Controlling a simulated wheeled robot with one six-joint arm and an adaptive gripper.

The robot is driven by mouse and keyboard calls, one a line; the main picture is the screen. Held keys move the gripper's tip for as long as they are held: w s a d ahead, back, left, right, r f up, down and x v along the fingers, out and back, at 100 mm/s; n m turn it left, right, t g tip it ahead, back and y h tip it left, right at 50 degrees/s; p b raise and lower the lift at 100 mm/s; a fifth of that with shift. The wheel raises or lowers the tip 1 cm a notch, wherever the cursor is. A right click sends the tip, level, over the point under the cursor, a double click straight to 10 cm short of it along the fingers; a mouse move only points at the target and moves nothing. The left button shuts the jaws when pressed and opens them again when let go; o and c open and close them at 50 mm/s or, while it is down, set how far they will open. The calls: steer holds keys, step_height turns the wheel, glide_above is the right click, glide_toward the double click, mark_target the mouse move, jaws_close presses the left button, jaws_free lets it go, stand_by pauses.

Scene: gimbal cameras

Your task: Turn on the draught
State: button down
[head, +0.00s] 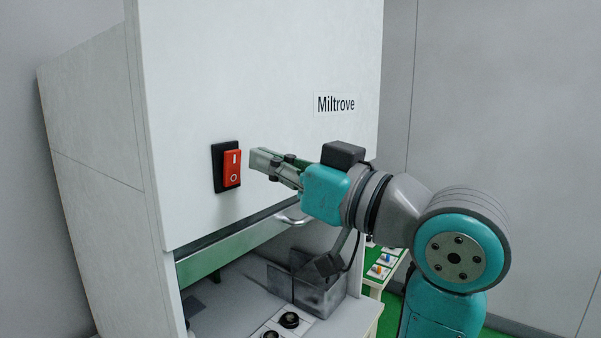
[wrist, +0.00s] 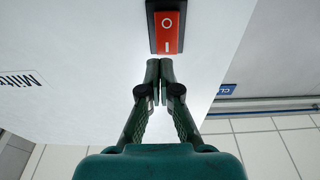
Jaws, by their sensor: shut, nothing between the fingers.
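A red rocker switch (head: 232,168) in a black frame sits on the white front panel of a cabinet, marked I at its top and O at its bottom. In the wrist view the switch (wrist: 168,32) appears the other way up, with the I nearest my fingertips. My gripper (head: 254,160) is shut and empty, just right of the switch in the head view, level with its upper half. In the wrist view the gripper's fingertips (wrist: 160,68) are together, with a small gap between them and the switch. I cannot tell which end of the rocker is pressed in.
The cabinet's panel (head: 270,70) carries a "Miltrove" label (head: 336,104). Below it are a handle (head: 294,220), an open work space with grey containers (head: 315,290), and dark round knobs (head: 289,320). A small stand with coloured knobs (head: 383,268) is behind my arm.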

mark_target(232, 147)
steer(key=shift+x, duration=1.25)
steer(key=shift+a, duration=0.1)
steer(key=shift+w+a+r, duration=0.2)
steer(key=shift+w+a, duration=0.05)
steer(key=shift+a, duration=0.05)
steer(key=shift+d, duration=0.1)
